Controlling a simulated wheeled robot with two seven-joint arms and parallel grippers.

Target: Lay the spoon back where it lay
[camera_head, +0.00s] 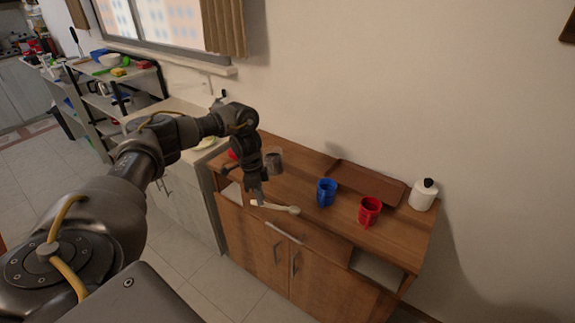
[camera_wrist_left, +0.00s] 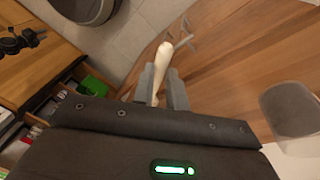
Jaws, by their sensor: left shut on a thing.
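A pale cream spoon (camera_head: 282,208) shows in the head view near the front edge of the wooden cabinet top (camera_head: 312,222). My left gripper (camera_head: 260,200) is shut on it near its left end. In the left wrist view the spoon (camera_wrist_left: 164,58) sticks out from between the two grey fingers of the left gripper (camera_wrist_left: 163,86). I cannot tell if the spoon touches the wood or hangs just above it. My right gripper is not in view.
A blue cup (camera_head: 326,192) and a red cup (camera_head: 369,211) stand right of the spoon. A grey translucent cup (camera_head: 273,161) stands behind the gripper. A brown tray (camera_head: 367,183) and a white bottle (camera_head: 424,195) are at the back. Wood around the spoon is clear.

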